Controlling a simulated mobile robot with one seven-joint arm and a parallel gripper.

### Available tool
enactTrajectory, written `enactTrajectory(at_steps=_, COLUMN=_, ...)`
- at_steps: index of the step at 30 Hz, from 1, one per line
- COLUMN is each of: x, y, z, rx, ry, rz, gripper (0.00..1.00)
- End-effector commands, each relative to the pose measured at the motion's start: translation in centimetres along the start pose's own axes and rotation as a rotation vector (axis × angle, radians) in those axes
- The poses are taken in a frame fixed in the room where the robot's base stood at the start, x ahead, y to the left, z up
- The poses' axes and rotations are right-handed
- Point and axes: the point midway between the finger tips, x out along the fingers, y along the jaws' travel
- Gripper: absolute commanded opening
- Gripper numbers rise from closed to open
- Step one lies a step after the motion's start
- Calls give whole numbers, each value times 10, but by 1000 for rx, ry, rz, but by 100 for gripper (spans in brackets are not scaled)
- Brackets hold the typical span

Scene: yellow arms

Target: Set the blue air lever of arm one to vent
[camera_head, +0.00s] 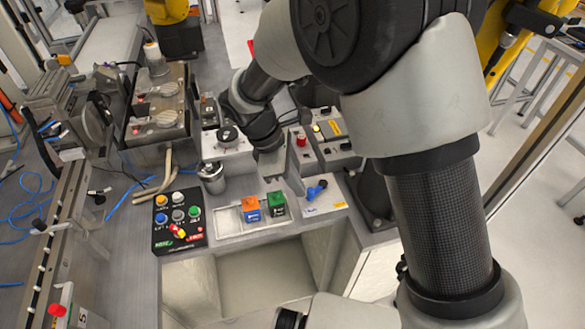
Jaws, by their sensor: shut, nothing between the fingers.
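The blue lever (316,188) stands on a white plate at the right end of the front panel. Its handle is tilted up to the right. Small labels sit beside it, too small to read, so I cannot tell which setting it is at. My gripper (271,158) points down at the end of my arm, behind and to the left of the lever, apart from it. It is shut and empty; its fingertips are small and partly lost against the panel.
An orange block (251,208) and a green block (276,204) stand left of the lever. A black button box (179,218) is farther left, and a metal cup (211,177) stands behind it. A control box with a red button (301,139) is behind the lever. My arm covers the right side.

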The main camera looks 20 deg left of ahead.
Motion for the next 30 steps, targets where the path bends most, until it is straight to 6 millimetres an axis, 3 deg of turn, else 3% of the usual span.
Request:
enactTrajectory(at_steps=22, x=16, y=-33, z=41, rx=-645, ry=-1, rz=257, gripper=0)
enactTrajectory(at_steps=30, x=16, y=-31, z=39, rx=-650, ry=0, rz=260, gripper=0)
